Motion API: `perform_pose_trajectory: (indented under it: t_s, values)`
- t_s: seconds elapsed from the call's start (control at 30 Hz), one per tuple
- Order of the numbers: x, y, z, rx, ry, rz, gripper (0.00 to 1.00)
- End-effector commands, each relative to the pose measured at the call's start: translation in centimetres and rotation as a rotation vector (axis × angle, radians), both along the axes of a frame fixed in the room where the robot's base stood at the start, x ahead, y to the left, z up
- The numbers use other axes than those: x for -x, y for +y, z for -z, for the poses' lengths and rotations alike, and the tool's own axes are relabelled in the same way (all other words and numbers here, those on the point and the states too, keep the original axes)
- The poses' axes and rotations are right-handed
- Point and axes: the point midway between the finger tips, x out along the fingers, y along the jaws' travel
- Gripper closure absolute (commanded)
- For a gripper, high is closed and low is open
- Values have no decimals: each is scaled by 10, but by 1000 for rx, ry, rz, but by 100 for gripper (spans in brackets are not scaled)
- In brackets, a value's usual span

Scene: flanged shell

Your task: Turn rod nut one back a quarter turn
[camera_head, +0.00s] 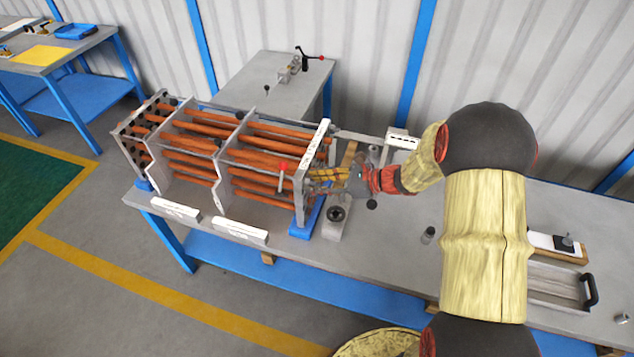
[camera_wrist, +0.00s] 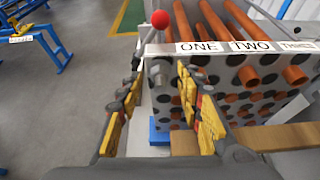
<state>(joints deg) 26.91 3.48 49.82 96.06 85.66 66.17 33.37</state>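The flanged shell is an open frame of orange tubes (camera_head: 190,155) between grey plates. Its perforated end plate (camera_wrist: 240,92) faces my gripper, with labels ONE (camera_wrist: 197,47), TWO (camera_wrist: 248,46) and THREE along the top. A grey nut-like piece (camera_wrist: 160,72) sits at the plate's left edge, near the ONE label; it seems to be rod nut one. My gripper (camera_wrist: 160,92) is open, its yellow fingers apart and nothing held. The nut shows between the fingers, farther ahead. In the head view my gripper (camera_head: 330,178) is at the shell's right end; the nut is hidden there.
A red-ball lever (camera_wrist: 160,18) stands just above the nut; it also shows in the head view (camera_head: 283,166). A blue block (camera_head: 307,220) and a grey fixture (camera_head: 336,215) sit below my gripper. A wooden bar (camera_wrist: 285,136) lies right of it. A bench with a clamp (camera_head: 290,68) stands behind.

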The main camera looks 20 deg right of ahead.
Motion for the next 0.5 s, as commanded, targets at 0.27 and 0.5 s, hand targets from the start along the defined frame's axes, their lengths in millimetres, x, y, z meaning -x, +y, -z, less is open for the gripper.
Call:
perform_pose_trajectory:
  t_s: [0.27,0.5]
  values:
    - [0,0,0,0,0,0,80]
    - [0,0,0,1,-1,0,93]
